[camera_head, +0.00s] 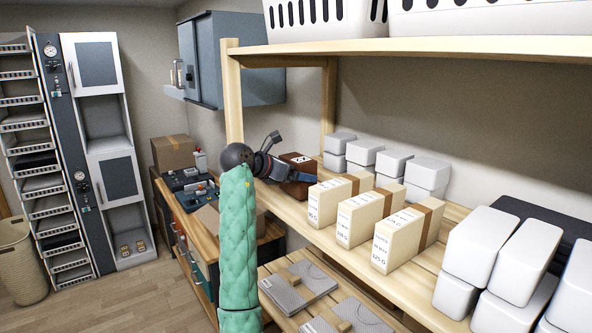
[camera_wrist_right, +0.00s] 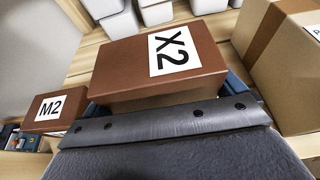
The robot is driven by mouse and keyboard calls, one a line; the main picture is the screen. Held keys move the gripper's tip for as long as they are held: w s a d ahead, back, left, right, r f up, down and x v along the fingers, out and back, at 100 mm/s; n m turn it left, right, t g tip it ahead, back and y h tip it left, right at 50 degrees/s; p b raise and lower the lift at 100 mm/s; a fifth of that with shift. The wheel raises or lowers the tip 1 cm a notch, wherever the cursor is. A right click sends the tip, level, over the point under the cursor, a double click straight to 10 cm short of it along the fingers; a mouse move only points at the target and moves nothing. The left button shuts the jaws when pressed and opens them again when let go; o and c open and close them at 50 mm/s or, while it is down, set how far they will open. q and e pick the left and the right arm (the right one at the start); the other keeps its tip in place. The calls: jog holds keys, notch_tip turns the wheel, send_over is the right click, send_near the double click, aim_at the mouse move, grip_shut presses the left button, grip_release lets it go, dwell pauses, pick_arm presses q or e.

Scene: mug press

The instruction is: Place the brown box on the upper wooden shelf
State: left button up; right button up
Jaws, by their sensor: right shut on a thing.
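The brown box (camera_wrist_right: 150,65) with a white X2 label fills the middle of the right wrist view. My right gripper (camera_wrist_right: 168,97) is shut on it, with a blue finger at each side. In the head view my right gripper (camera_head: 283,172) is at the left end of the wooden shelf (camera_head: 290,212), beside a dark brown labelled box (camera_head: 303,162). The gripper partly hides that box. Whether the held box touches the boards is unclear. A higher wooden board (camera_head: 400,47) runs above. My left gripper is not in view.
A second brown box labelled M2 (camera_wrist_right: 50,110) is at the left in the wrist view. Tan cartons (camera_head: 357,219) stand right of the gripper, with white containers (camera_head: 393,163) behind. A wooden post (camera_head: 232,95) rises close left. White baskets (camera_head: 325,20) occupy the higher board.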

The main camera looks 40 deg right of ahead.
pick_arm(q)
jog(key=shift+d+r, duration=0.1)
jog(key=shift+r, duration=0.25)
pick_arm(e)
jog(key=shift+f, duration=0.5)
jog(key=shift+f, duration=0.1)
jog(key=o, duration=0.8)
pick_arm(q)
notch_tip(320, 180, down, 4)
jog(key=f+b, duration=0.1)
jog(key=b, duration=0.3)
pick_arm(e)
jog(key=v, duration=0.6)
jog(key=shift+a, duration=0.4)
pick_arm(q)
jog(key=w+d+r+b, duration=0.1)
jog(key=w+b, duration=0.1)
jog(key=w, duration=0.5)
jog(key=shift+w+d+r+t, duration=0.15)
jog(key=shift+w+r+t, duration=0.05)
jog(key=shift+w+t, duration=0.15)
pick_arm(e)
jog(key=shift+r+v, duration=0.15)
jog(key=shift+v, duration=1.2)
jog(key=shift+r+v, duration=0.1)
jog(key=shift+v, duration=1.25)
